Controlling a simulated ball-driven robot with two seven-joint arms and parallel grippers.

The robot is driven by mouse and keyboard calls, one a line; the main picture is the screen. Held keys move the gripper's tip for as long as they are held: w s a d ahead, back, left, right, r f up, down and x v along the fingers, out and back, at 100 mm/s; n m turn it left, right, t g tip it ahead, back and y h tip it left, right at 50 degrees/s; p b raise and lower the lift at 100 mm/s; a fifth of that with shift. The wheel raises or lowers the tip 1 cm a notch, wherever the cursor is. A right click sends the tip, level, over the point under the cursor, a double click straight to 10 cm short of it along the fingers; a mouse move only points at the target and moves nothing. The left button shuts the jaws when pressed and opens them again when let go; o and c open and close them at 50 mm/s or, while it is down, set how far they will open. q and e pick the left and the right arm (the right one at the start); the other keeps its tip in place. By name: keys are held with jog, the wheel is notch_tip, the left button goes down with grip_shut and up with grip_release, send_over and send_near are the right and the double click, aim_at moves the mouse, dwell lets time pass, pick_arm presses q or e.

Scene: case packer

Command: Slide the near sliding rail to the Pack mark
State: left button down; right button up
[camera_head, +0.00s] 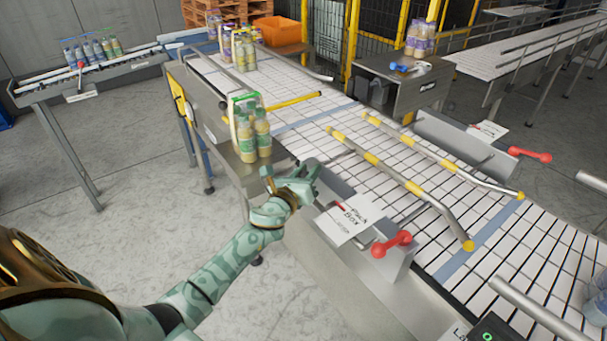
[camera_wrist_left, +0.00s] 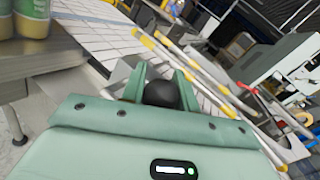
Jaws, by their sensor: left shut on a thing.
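The near sliding rail (camera_head: 400,182), silver with yellow sections, runs along the white conveyor in the head view. It also shows in the wrist view (camera_wrist_left: 180,60). My left gripper (camera_head: 312,176) is at the conveyor's near edge, to the left of the rail. In the left wrist view its fingers (camera_wrist_left: 160,88) are shut around a round black knob (camera_wrist_left: 161,94). The knob's link to the rail is hidden. A white printed card (camera_head: 350,217) lies beside a red-ended lever (camera_head: 392,244) on the near housing; its text is hard to read. My right gripper is not in view.
Bottles in a carrier (camera_head: 250,138) stand on a metal ledge close behind my left gripper. The far rail (camera_head: 440,160) runs parallel, with another red lever (camera_head: 530,154) beyond. Blue bands (camera_head: 478,243) cross the conveyor. The conveyor surface between the rails is clear.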

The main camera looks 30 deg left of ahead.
pick_arm(q)
jog(key=shift+w+d, duration=0.2)
jog(key=shift+w, duration=0.3)
jog(key=shift+w+d, duration=0.2)
jog(key=shift+w, duration=0.3)
jog(key=c, duration=1.1)
grip_release()
jog(key=shift+s, duration=0.1)
jog(key=shift+o, duration=0.2)
jog(key=shift+s+a, duration=0.1)
jog(key=s+d+b, duration=0.1)
jog(key=s, duration=1.5)
jog(key=shift+s+d, duration=0.15)
